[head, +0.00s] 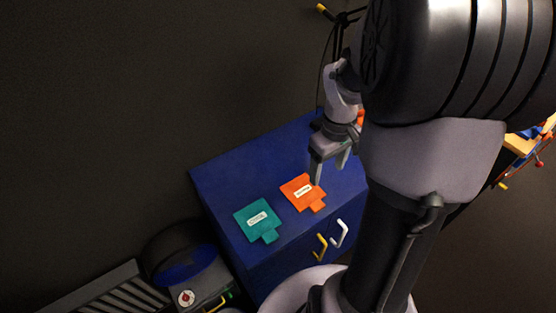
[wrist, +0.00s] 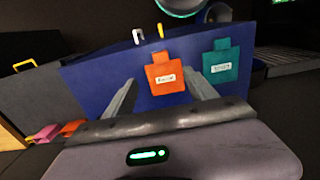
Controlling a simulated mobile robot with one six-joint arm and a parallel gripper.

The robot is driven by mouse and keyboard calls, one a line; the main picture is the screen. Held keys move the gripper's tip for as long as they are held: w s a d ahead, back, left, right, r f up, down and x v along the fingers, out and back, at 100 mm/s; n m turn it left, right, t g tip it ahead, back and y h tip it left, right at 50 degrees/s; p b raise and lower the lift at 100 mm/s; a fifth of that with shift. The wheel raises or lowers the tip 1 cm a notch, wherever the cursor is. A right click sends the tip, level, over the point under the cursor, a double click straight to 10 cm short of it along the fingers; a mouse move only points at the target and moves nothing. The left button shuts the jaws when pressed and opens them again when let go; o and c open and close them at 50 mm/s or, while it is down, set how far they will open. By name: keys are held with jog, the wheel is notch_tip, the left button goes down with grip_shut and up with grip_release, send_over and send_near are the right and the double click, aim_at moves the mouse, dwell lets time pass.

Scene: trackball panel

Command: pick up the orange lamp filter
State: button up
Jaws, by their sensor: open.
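The orange lamp filter (head: 303,191) lies flat on the blue cabinet top (head: 225,174). It is a flat square piece with a white label and a small tab. In the wrist view the orange filter (wrist: 167,73) sits between and beyond my two fingers. My gripper (head: 328,172) is open and empty, just above and behind the filter's right side; its fingers also show in the wrist view (wrist: 160,92). I cannot tell the exact height gap.
A teal filter (head: 258,220) of like shape lies left of the orange one. Yellow and white handles (head: 321,247) are on the cabinet's front. A dark round object (head: 180,252) stands left of the cabinet. Bare blue top surrounds both filters.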

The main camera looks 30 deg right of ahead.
jog(key=b, duration=0.5)
send_over(318, 206)
jog(key=f, duration=1.1)
jog(key=shift+s+d+f, duration=0.15)
jog(key=shift+s+f, duration=0.05)
jog(key=shift+s, duration=0.05)
jog(key=f+b, duration=0.1)
jog(key=f, duration=0.1)
jog(key=f+b, duration=0.1)
jog(key=f, duration=0.1)
jog(key=f+b, duration=0.1)
jog(key=f, duration=0.1)
jog(key=shift+w, duration=0.3)
jog(key=shift+r, duration=0.25)
jog(key=c, duration=1.3)
jog(key=shift+r, duration=0.15)
